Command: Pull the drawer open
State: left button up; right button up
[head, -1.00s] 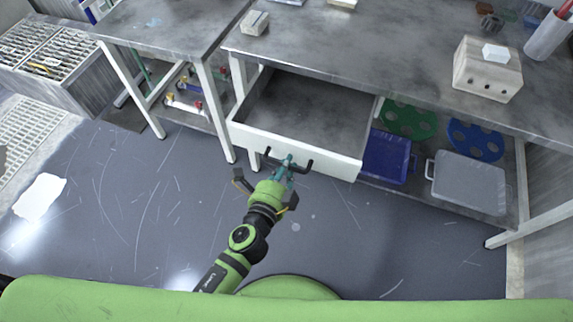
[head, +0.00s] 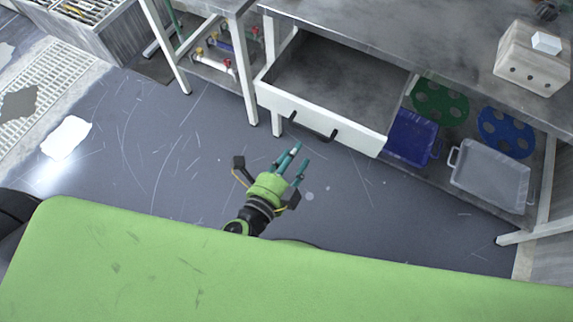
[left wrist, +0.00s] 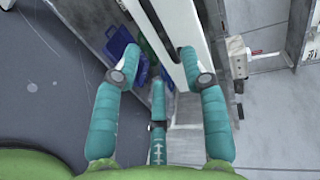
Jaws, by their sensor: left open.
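The drawer (head: 325,119) under the grey workbench stands pulled out, with its empty grey inside showing in the head view. Its white front carries a dark bar handle (head: 311,129). My left gripper (head: 296,160), green with teal fingers, is open and empty, below and in front of the handle, apart from it. In the left wrist view, the open teal fingers (left wrist: 158,75) spread on both sides, with a white edge, likely the drawer front, beyond them. I do not see my right gripper.
On the shelf right of the drawer are a blue bin (head: 412,138), a grey bin (head: 490,180), and green (head: 440,102) and blue (head: 507,132) discs. A white box (head: 533,58) stands on the workbench (head: 420,38). The floor before the drawer is clear.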

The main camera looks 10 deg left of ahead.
pick_arm(q)
jog(key=shift+v, duration=1.75)
jog(key=s+a+f+n+g+y+p, duration=0.1)
jog(key=s+a+f+n+g+p, duration=0.15)
jog(key=f, duration=0.45)
jog(key=s+a+f+n+g+y+p, duration=0.1)
jog(key=s+f+n+g, duration=0.2)
jog(key=f, duration=0.5)
jog(key=s+a+f+n+g+y+p, duration=0.1)
jog(key=s+a+f+n+p, duration=0.2)
jog(key=f, duration=0.4)
jog(key=s+a+f+n+g+y+p, duration=0.1)
jog(key=s+a+f+n+g, duration=0.2)
jog(key=s+a+f+n, duration=0.2)
jog(key=s+a+f+n+g, duration=0.4)
jog(key=s+a+f+n, duration=0.1)
jog(key=s, duration=0.6)
jog(key=shift+s+f+n+y+p, duration=0.25)
jog(key=shift+s+n+y+p, duration=0.05)
jog(key=shift+n+y+p, duration=0.1)
